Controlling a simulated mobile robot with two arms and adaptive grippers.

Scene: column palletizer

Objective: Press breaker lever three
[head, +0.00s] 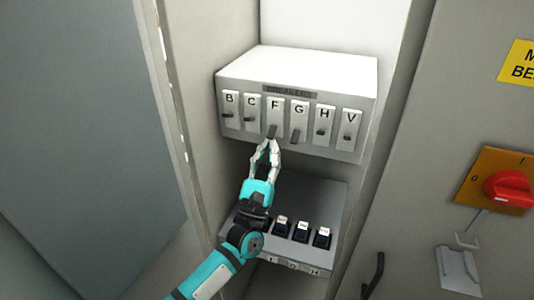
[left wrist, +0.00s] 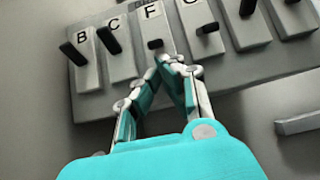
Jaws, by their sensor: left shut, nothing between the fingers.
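A white breaker box (head: 305,68) stands in the cabinet with a row of levers on plates marked B, C, F, G, H and V. The third lever, F (head: 272,131), is dark and sits low on its plate; it also shows in the left wrist view (left wrist: 155,44). My left gripper (head: 270,143) is shut and empty, its fingertips just below the F lever. In the left wrist view the fingertips (left wrist: 168,60) are close under that lever; I cannot tell whether they touch it. My right gripper is not in view.
Neighbouring levers C (head: 250,119) and G (head: 295,138) stand close on either side. Below is a grey panel (head: 315,195) with several dark switches. A red rotary switch (head: 510,189) is on the right, and a cabinet door (head: 85,120) stands at the left.

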